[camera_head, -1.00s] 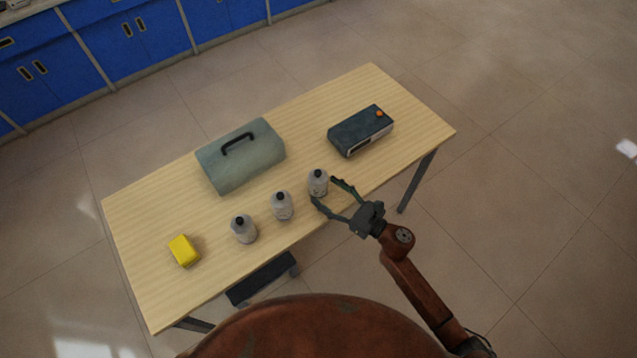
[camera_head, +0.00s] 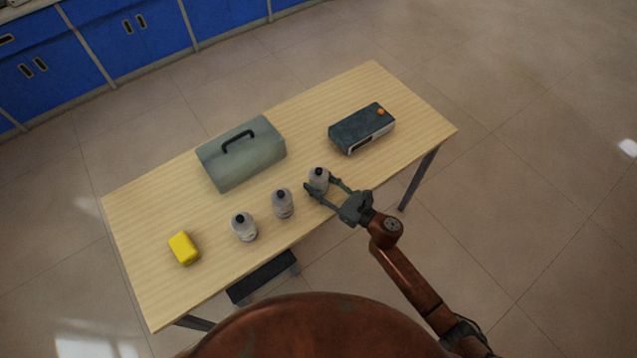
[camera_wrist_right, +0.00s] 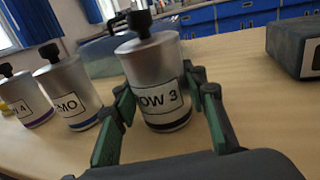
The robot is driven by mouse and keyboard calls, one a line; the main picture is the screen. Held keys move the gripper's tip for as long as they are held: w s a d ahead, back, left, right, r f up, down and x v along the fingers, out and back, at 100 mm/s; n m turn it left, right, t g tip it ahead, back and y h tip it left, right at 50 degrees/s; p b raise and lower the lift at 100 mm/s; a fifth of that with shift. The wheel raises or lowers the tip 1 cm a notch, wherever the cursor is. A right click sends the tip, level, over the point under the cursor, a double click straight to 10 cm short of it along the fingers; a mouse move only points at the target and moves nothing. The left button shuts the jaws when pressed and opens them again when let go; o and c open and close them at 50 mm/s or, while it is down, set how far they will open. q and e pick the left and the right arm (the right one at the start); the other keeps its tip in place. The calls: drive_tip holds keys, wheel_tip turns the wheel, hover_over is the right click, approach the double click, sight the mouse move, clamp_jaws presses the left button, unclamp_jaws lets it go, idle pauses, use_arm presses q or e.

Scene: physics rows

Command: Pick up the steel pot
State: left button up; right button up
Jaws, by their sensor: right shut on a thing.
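Three steel pots with black knobs stand in a row on the wooden table (camera_head: 150,295). The rightmost steel pot (camera_head: 318,175) is between the fingers of my right gripper (camera_head: 320,187), which is shut on it. In the right wrist view this steel pot (camera_wrist_right: 152,62) stands upright, with a label partly reading "OW 3", and the green-padded fingers (camera_wrist_right: 160,100) are on either side of it. The middle pot (camera_head: 283,205) and left pot (camera_head: 244,229) stand to its left; their labels partly read "MO" and "4". My left gripper is not in view.
A grey-green case (camera_head: 240,160) with a black handle stands behind the pots. A dark box (camera_head: 360,130) with an orange knob lies at the right. A yellow block (camera_head: 184,249) lies at the left. Blue cabinets (camera_head: 130,45) stand far back.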

drive_tip(key=c, duration=0.6)
drive_tip(key=shift+c, duration=0.6)
drive_tip(key=shift+r, duration=0.15)
